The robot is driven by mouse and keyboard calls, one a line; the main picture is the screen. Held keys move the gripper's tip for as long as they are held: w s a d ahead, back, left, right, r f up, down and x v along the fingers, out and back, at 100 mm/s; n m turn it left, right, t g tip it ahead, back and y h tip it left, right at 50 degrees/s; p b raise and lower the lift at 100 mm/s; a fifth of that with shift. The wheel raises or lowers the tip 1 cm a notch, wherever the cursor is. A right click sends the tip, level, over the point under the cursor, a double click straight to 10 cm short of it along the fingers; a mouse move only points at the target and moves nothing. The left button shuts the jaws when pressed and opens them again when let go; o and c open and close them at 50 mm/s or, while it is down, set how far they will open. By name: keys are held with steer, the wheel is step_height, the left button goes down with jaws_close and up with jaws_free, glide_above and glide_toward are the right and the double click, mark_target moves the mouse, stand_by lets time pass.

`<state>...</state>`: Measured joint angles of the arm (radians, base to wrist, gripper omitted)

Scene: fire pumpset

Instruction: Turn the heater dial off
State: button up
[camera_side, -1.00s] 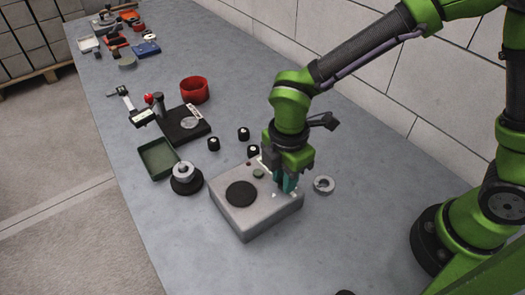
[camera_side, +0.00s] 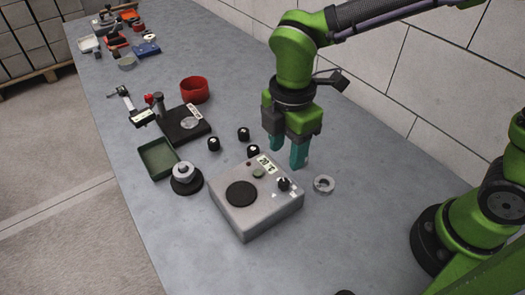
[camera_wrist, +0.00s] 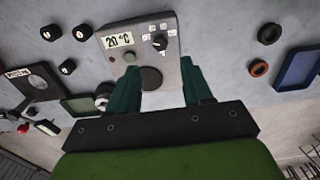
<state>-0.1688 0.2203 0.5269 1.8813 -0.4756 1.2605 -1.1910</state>
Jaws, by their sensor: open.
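The heater (camera_side: 256,214) is a light grey box on the bench, with a round dark plate on top. Its black dial (camera_side: 284,184) stands near the right corner and also shows in the wrist view (camera_wrist: 160,42), with small white marks around it. The display (camera_wrist: 117,41) reads 20 °C. My gripper (camera_side: 287,160) is above and behind the heater, apart from the dial. Its teal fingers are open and empty, and in the wrist view they point toward the heater. The dial's exact setting is too small to read.
A metal ring (camera_side: 324,184) lies right of the heater. Several black knobs (camera_side: 243,134) stand behind it. A green tray (camera_side: 158,158), a metal part on a black base (camera_side: 186,180), a dial-gauge stand (camera_side: 184,124) and a red ring-shaped bowl (camera_side: 195,90) are to the left.

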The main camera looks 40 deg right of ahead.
step_height(320, 180, up, 8)
steer(key=shift+r, duration=0.2)
stand_by(0.3)
steer(key=s+d+m+t+y, duration=0.1)
steer(key=s+d+m+t, duration=0.2)
steer(key=d+m, duration=0.6)
steer(key=s+d+m+t+y, duration=0.1)
steer(key=s+d+m+t, duration=0.2)
steer(key=d+m, duration=0.6)
steer(key=m+t, duration=0.1)
steer(key=m, duration=0.3)
steer(key=shift+s+d, duration=0.25)
steer(key=shift+d, duration=0.1)
